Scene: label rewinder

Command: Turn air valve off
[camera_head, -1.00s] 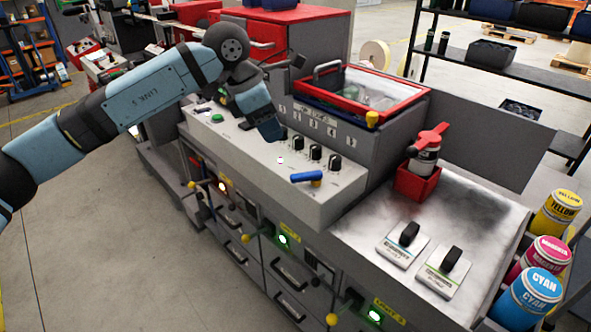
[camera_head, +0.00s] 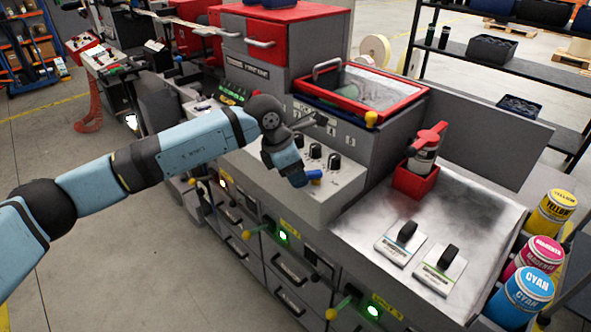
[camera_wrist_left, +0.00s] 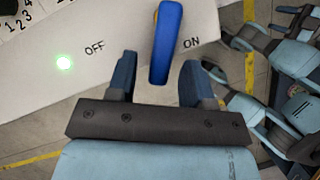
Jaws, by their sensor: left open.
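The air valve has a blue handle (camera_wrist_left: 166,42), which stands between the printed OFF and ON marks in the left wrist view, closer to ON. In the head view only a small part of the blue handle (camera_head: 314,175) shows beside my left gripper (camera_head: 297,180); the rest is hidden. In the left wrist view my left gripper (camera_wrist_left: 159,66) is open, one finger on each side of the handle's near end. Gaps show between the fingers and the handle, so it is not gripped.
The valve sits on the white control panel (camera_head: 335,190) near its front edge, with black knobs (camera_head: 334,161) close behind. A red-rimmed box (camera_head: 375,92) rises behind the panel. A bottle in a red holder (camera_head: 424,157) stands to the right. A green light (camera_wrist_left: 64,62) glows near OFF.

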